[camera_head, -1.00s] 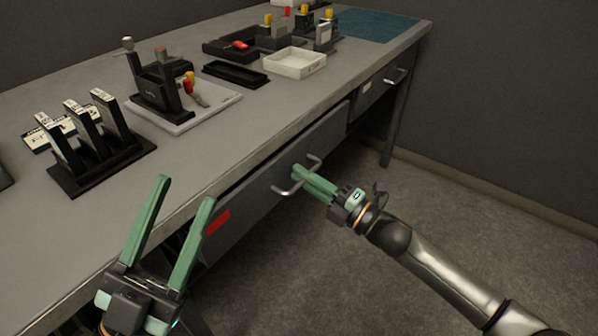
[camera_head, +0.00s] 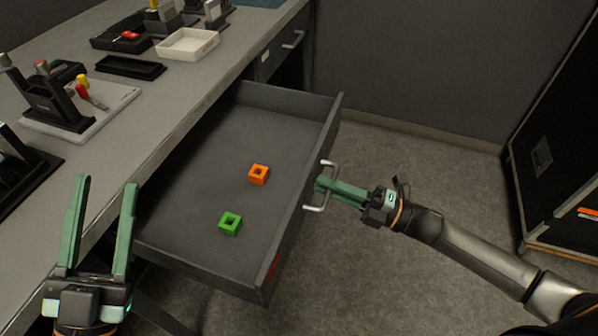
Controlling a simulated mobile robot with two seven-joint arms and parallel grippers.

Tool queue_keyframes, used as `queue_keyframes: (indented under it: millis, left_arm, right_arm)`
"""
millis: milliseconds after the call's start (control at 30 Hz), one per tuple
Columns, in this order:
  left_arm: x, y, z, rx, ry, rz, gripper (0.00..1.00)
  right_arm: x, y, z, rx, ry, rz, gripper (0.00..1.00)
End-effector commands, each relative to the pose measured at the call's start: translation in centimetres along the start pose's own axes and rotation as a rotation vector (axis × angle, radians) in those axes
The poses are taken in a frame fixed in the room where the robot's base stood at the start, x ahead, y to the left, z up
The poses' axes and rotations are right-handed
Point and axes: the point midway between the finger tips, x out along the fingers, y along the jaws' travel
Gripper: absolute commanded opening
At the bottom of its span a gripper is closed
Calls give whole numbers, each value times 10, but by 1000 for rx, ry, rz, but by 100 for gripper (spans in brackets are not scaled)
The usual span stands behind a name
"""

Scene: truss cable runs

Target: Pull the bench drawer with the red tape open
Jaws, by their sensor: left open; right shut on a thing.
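The bench drawer (camera_head: 215,150) stands pulled well out from under the bench. The red tape (camera_head: 273,268) shows at the near end of its front face. My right gripper (camera_head: 320,186) is shut on the drawer handle (camera_head: 318,207), a metal bar on the drawer front. Inside the drawer lie an orange square block with a hole (camera_head: 259,174) and a green one (camera_head: 230,223). My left gripper (camera_head: 103,185) is open and empty, its fingers pointing up, in front of the bench edge left of the drawer.
The grey bench top (camera_head: 130,105) holds a white tray (camera_head: 188,44), a black tray (camera_head: 130,67) and a stand with tools (camera_head: 60,100). A second drawer (camera_head: 280,50) is shut farther along. A dark cabinet (camera_head: 555,140) stands at the right. The floor between is clear.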

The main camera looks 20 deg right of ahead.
Motion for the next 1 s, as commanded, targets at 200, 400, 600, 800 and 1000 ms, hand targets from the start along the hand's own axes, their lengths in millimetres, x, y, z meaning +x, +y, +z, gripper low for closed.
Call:
queue_keyframes:
  millis: [200,400,600,800,1000]
  left_arm:
    - [-5,2,32,-41,-138,-6,50]
    - [-8,4,45,-56,-190,-8,50]
    - [-9,4,47,-59,-200,-8,50]
    - [-9,4,47,-59,-199,-8,50]
    - [-9,4,47,-60,-198,-8,50]
  right_arm:
    - [-31,6,-1,1,1,-3,0]
    - [-42,8,0,1,1,0,0]
    - [-44,8,0,0,0,1,0]
    - [-44,8,0,0,0,1,0]
    - [-44,8,0,0,-1,1,27]
